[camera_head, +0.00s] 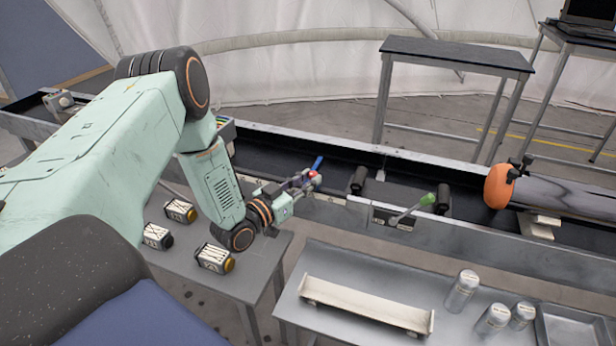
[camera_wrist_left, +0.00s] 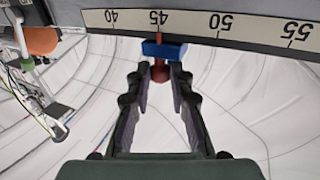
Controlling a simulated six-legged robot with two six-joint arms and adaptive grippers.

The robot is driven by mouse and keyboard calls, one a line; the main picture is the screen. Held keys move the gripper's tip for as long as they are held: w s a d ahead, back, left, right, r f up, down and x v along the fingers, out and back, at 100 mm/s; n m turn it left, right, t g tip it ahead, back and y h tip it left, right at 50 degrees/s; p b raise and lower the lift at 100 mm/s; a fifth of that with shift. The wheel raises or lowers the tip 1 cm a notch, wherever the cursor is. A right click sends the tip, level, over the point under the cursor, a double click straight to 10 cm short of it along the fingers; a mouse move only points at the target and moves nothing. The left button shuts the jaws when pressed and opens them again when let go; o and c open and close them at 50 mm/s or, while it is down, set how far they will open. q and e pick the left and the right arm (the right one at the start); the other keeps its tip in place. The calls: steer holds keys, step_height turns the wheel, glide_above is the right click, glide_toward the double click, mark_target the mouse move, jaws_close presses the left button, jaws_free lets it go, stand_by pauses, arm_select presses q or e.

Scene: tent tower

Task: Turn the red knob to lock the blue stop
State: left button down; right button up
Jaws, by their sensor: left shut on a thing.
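The blue stop (camera_head: 318,163) sits on the near rail of the long dark trough. In the left wrist view the blue stop (camera_wrist_left: 163,50) lies by the 45 mark of a numbered scale (camera_wrist_left: 200,20). The red knob (camera_wrist_left: 160,72) sticks out from the stop towards my gripper; its red end (camera_head: 314,175) also shows in the head view. My left gripper (camera_head: 306,181) is at the rail with its fingers on either side of the knob, shut on it. In the left wrist view my left gripper (camera_wrist_left: 160,78) partly hides the knob's sides. My right gripper is not in view.
A green-handled lever (camera_head: 427,200) stands on the rail to the right, and an orange-ended cylinder (camera_head: 500,186) lies further right. Several small boxes stand on a low table (camera_head: 200,285) below my arm.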

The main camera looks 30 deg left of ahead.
arm_select(q)
steer(key=shift+a+m+h, duration=0.1)
steer(key=shift+m+h, duration=0.4)
steer(key=shift+h, duration=0.2)
steer(key=c, duration=1.2)
jaws_free()
steer(key=shift+v, duration=6)
steer(key=shift+r, duration=0.15)
